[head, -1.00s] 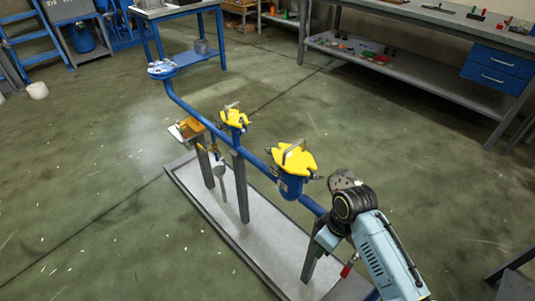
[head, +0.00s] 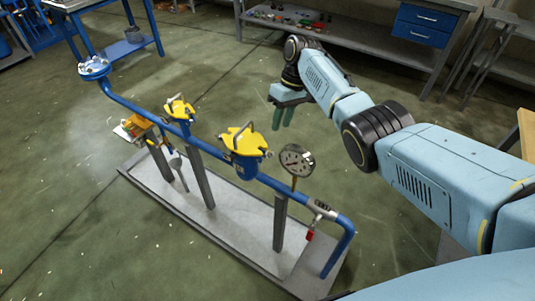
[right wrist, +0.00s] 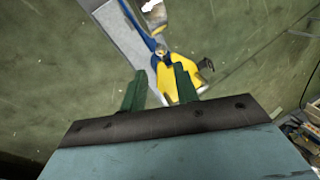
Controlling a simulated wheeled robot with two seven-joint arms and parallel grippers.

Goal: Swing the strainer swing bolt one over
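The larger strainer (head: 246,168) is a blue body on the blue pipe. Its yellow lid (head: 243,145) has a grey handle bar on top. Small swing bolt parts sit at the lid's edge, but which is bolt one I cannot tell. My right gripper (head: 282,114) has green fingers pointing down, beyond and to the right of the lid, apart from it. In the right wrist view its fingers (right wrist: 160,85) are spread with nothing held. The yellow lid (right wrist: 164,88) shows below and beyond them, with a dark fitting (right wrist: 206,65) at its right edge. My left gripper is not in view.
A smaller yellow-lidded unit (head: 178,108) is further left. The pipe rig stands on a grey base plate (head: 225,240). A workbench (head: 362,50) runs along the back. The floor around is clear.

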